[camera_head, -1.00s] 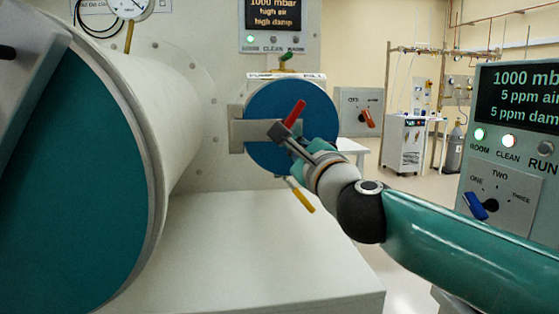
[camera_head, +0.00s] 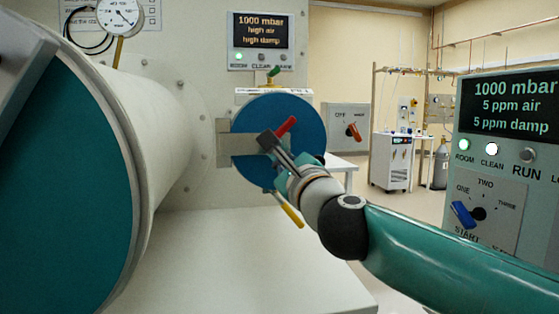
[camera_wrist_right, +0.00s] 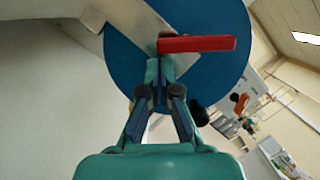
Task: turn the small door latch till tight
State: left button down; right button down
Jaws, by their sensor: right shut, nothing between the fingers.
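The small door (camera_head: 299,151) is a round blue disc on the chamber wall in the head view. It also shows in the right wrist view (camera_wrist_right: 215,80). A pale metal bar (camera_head: 238,149) crosses it. Its latch has a red handle (camera_head: 286,126), tilted up to the right; the handle lies level in the right wrist view (camera_wrist_right: 205,44). My right gripper (camera_head: 267,141) is shut and empty in front of the bar. Its fingertips (camera_wrist_right: 160,67) are close by the handle's left end in the wrist view; I cannot tell whether they touch. My left gripper is not in view.
A large teal door (camera_head: 60,190) on a white cylinder fills the left. A yellow-handled lever (camera_head: 291,215) hangs below the small door. A white ledge (camera_head: 250,265) lies underneath. A control panel (camera_head: 510,150) stands at the right. A box with an orange knob (camera_head: 353,131) is behind.

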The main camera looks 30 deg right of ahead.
jog(key=s+d+f+b, duration=0.1)
jog(key=s+f, duration=0.3)
jog(key=s, duration=0.6)
jog(key=shift+s+f+b, duration=0.2)
jog(key=shift+s+b, duration=0.1)
jog(key=shift+b, duration=0.15)
